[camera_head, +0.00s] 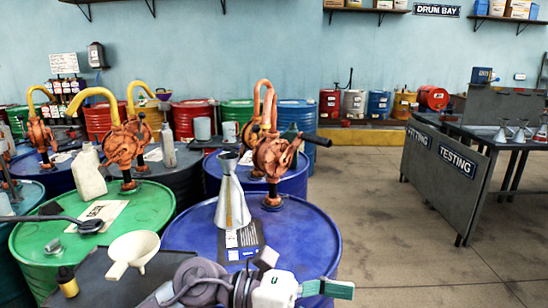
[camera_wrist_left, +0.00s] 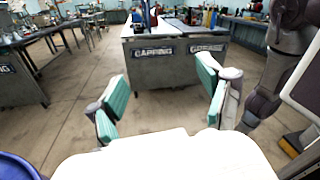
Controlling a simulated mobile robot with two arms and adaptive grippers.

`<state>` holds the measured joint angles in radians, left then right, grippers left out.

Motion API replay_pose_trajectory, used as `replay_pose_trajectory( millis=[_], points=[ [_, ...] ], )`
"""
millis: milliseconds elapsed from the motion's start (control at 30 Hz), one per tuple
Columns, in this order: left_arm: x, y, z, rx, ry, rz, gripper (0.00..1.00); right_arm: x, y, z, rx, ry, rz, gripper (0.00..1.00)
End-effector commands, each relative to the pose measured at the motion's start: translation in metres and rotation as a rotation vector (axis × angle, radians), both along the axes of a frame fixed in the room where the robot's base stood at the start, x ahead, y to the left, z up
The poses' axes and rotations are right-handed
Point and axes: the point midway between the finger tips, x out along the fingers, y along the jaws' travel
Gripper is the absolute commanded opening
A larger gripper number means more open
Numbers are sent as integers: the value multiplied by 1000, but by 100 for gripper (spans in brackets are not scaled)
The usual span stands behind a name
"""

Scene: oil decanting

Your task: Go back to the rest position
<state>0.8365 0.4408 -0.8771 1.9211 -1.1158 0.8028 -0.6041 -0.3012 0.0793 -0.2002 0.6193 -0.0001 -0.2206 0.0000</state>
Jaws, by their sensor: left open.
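My left gripper (camera_head: 318,287) is at the bottom middle of the head view, in front of the blue drum (camera_head: 300,232). In the left wrist view its two green-padded fingers (camera_wrist_left: 162,95) stand wide apart, with only floor and distant benches between them. It is open and empty. My right gripper is in neither view. A silver funnel-topped can (camera_head: 232,200) stands upright on the blue drum beside an orange hand pump (camera_head: 274,158). My gripper is apart from both.
A green drum (camera_head: 160,208) bears a cream jug (camera_head: 88,176). A cream funnel (camera_head: 133,250) lies on a dark surface (camera_head: 100,278) near a small dark bottle (camera_head: 67,282). A testing bench (camera_head: 440,165) stands at right. The floor (camera_head: 400,240) between is clear.

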Motion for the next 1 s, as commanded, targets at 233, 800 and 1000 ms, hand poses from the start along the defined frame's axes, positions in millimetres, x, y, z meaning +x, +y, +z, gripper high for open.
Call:
replay_pose_trajectory(
  millis=[233,800,1000],
  points=[
    [66,65,55,-704,832,382,79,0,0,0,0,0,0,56],
    [18,278,-250,1485,-2337,-1398,79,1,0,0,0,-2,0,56],
    [-54,293,-300,1252,-2068,-1351,79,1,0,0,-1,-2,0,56]
  ],
)
